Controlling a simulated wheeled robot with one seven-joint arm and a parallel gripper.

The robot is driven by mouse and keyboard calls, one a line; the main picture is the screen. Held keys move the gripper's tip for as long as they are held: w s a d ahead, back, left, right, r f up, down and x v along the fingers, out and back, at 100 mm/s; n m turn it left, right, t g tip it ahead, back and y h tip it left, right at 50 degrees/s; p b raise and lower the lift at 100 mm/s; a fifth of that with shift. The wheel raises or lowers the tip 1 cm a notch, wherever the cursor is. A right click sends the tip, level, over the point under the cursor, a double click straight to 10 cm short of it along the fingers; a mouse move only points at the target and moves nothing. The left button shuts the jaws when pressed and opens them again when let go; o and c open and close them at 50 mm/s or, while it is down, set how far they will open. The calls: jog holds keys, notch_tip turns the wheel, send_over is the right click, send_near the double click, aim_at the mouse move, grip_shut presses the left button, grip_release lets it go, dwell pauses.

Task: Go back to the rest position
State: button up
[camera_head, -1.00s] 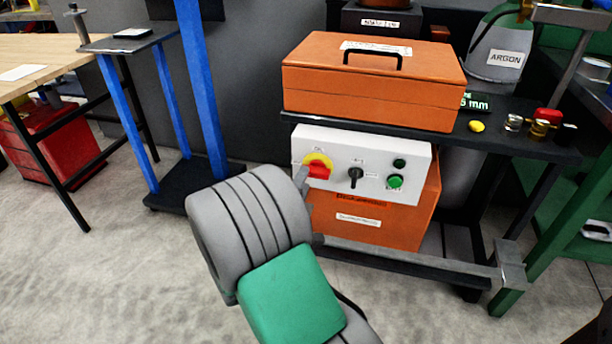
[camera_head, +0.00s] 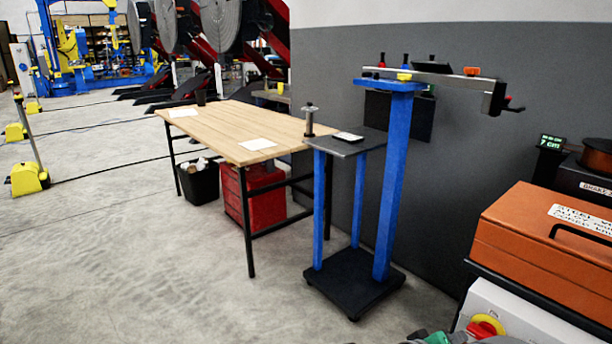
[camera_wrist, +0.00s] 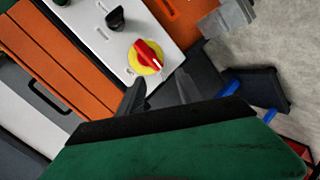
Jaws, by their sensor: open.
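In the wrist view my gripper (camera_wrist: 160,82) is open, with its two dark fingers apart and nothing visible between them. Just beyond the fingertips is a red rotary switch on a yellow disc (camera_wrist: 147,58), set in a white control panel (camera_wrist: 100,38). The fingers look apart from the switch, though the exact gap is hard to tell. In the head view the red-and-yellow switch (camera_head: 485,327) shows at the bottom right edge. Only small bits of my green and grey arm show at the bottom of that view; my gripper is not visible there.
An orange case (camera_head: 545,240) sits above the panel (camera_head: 515,312). A blue stand with a black base (camera_head: 352,280) stands left of it, beside a wooden table (camera_head: 235,125). A red box (camera_head: 255,195) and a black bin (camera_head: 199,180) are under the table. Open floor (camera_head: 110,260) lies at the left.

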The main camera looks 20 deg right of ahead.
jog(key=a+r+n+y+p, duration=0.1)
jog(key=a+r+y+p, duration=1.1)
jog(key=a+r+p, duration=0.6)
jog(key=a+r, duration=0.8)
jog(key=a, duration=0.3)
jog(key=shift+s+a+r+n+g+p, duration=0.15)
jog(key=shift+s+n+g+p, duration=0.1)
jog(key=shift+n+g+p, duration=0.15)
